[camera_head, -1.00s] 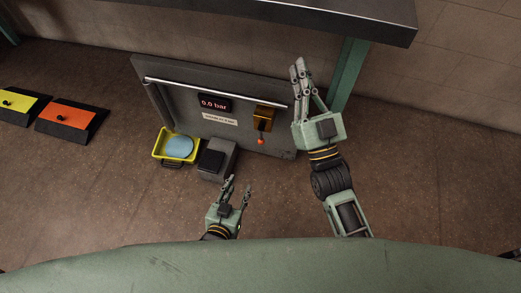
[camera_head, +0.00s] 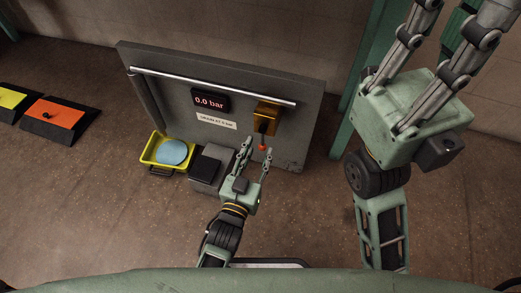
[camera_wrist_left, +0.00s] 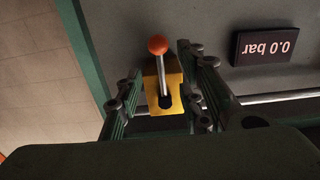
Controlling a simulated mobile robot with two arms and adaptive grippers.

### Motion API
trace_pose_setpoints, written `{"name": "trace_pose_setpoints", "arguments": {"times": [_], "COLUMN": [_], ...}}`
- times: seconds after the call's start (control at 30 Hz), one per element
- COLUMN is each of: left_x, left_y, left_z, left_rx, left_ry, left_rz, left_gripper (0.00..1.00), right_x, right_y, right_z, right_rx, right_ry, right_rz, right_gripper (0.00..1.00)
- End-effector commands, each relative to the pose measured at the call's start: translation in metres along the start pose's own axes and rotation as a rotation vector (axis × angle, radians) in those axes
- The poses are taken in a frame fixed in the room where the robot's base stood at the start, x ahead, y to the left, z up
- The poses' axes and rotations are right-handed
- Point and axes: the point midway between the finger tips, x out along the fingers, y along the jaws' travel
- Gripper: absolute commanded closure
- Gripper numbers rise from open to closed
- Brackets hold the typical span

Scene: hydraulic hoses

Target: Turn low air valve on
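The valve is a brass-yellow block (camera_head: 267,116) on the right part of a grey panel (camera_head: 300,95). The display (camera_head: 210,102) reads 0.0 bar. My left gripper (camera_head: 257,157) is open in front of the valve, its fingers to either side of the lever. In the left wrist view the knob (camera_wrist_left: 157,45) and yellow block (camera_wrist_left: 163,95) show between the spread fingers, touching neither. My right gripper (camera_head: 460,22) is raised at the right, fingers apart, its tips cut off by the frame's top.
A yellow bin (camera_head: 157,160) with a blue disc (camera_head: 172,152) stands left of a grey box (camera_head: 207,168) below the panel. A silver rail (camera_head: 200,85) crosses the panel above the display. Orange (camera_head: 52,116) and yellow (camera_head: 10,98) wedges lie far left.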

Motion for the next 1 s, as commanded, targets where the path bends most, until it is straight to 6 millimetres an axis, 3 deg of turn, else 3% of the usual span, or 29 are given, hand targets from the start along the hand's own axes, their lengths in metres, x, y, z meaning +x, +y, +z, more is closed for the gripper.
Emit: {"name": "trace_pose_setpoints", "arguments": {"times": [0.2,0.5,0.9,1.0], "left_x": [0.022,0.024,0.024,0.024], "left_y": [0.000,0.000,0.001,0.002], "left_z": [0.001,0.000,0.001,0.001], "left_rx": [-0.001,-0.001,-0.002,-0.003], "left_ry": [0.000,-0.002,-0.002,-0.002], "left_rz": [0.000,0.000,0.001,0.003], "left_gripper": [0.65,0.65,1.00,1.00], "right_x": [0.003,0.005,0.005,0.005], "right_y": [-0.001,-0.002,-0.002,-0.002], "right_z": [-0.002,-0.002,-0.003,-0.003], "right_rx": [-0.004,-0.005,-0.004,-0.004], "right_ry": [0.029,0.031,0.032,0.032], "right_rz": [-0.011,-0.013,-0.013,-0.013], "right_gripper": [1.00,1.00,1.00,1.00]}}
